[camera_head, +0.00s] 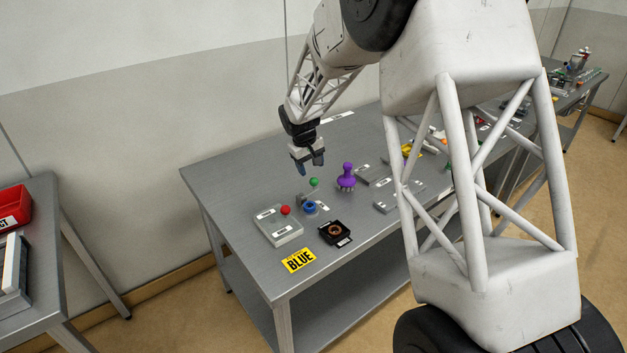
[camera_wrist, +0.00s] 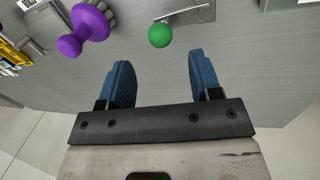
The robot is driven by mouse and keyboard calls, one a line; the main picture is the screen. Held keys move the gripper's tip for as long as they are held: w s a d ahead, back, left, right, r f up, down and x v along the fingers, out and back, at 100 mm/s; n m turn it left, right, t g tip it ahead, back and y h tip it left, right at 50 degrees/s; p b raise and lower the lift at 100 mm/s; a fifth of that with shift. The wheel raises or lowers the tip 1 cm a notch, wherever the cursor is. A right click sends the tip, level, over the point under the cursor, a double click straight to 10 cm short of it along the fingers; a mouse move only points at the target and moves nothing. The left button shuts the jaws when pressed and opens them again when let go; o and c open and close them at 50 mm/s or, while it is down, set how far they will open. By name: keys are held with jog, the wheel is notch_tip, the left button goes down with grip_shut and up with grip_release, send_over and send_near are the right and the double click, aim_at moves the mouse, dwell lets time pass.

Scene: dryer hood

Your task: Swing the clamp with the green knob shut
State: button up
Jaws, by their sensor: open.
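The green knob (camera_head: 314,182) is a small ball on the clamp (camera_head: 304,197), a grey metal piece on the table. In the wrist view the green knob (camera_wrist: 160,35) sits just beyond my fingertips, between their lines, with a metal plate (camera_wrist: 188,15) next to it. My gripper (camera_head: 308,168) is above the table, behind and slightly left of the knob, with its blue fingers apart and empty. It also shows in the wrist view (camera_wrist: 158,75). How far the clamp is swung cannot be told.
A purple knobbed piece (camera_head: 347,178) stands right of the green knob. The table's left part (camera_head: 225,185) is clear.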

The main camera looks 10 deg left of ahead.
aim_at(313, 178)
jog(key=shift+w+d+f, duration=0.1)
jog(key=shift+d+f, duration=0.05)
jog(key=shift+f, duration=0.9)
jog(key=shift+w+d+f, duration=0.15)
jog(key=shift+d+f, duration=0.05)
jog(key=shift+f, duration=0.9)
jog(key=shift+w+d+f, duration=0.1)
jog(key=shift+d+f, duration=0.05)
jog(key=shift+f, duration=0.9)
grip_shut()
